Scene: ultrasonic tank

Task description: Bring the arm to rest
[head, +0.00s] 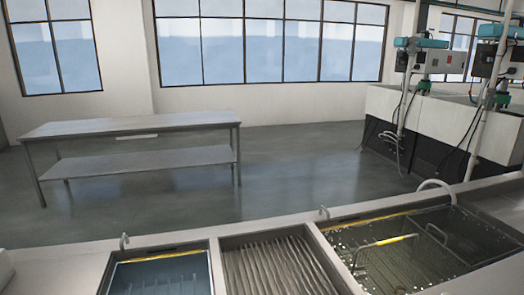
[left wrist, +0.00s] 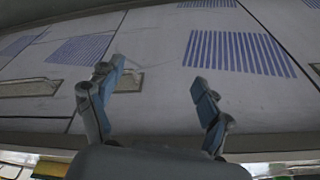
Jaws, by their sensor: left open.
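My left gripper (left wrist: 158,76) shows in the left wrist view with its two fingers spread apart and nothing between them. Beyond the fingers is a pale panel (left wrist: 155,50) with blue slatted patches (left wrist: 238,53) and recessed handle-like strips (left wrist: 30,88). I cannot tell how far the fingertips are from it. Neither gripper shows in the head view, and my right gripper is in no view.
In the head view, the counter in front holds a liquid-filled tank (head: 160,258), a ribbed drain section (head: 275,265) and a larger tank (head: 450,225) with a wire basket (head: 405,262) inside. A steel table (head: 130,124) stands beyond on open floor (head: 290,170). Machines (head: 430,58) stand at right.

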